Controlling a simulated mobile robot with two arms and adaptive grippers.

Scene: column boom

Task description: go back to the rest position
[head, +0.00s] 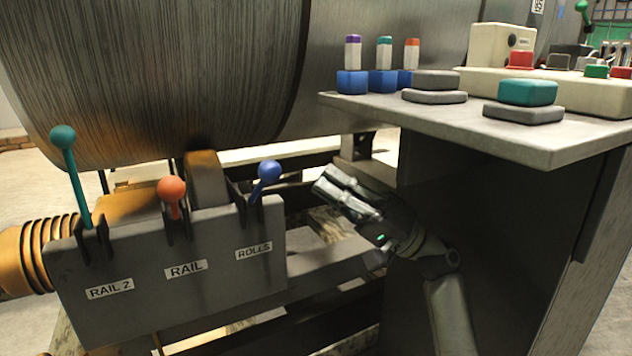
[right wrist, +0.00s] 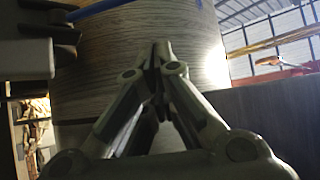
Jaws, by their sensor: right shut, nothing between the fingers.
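My right gripper (head: 326,188) is in the middle of the head view, below the console top and to the right of the lever box. It is shut and empty. In the right wrist view my right gripper (right wrist: 160,52) points at the large grey cylinder (right wrist: 95,75), its fingertips together. The gripper looks apart from the blue-knobbed ROLLS lever (head: 269,171) to its left. My left gripper does not show.
The lever box (head: 220,290) also bears a red-knobbed RAIL lever (head: 171,188) and a teal-knobbed RAIL 2 lever (head: 63,137). The console top (head: 440,118), with switches and large buttons, overhangs near my right arm. A dark console side (head: 480,230) stands to the arm's right.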

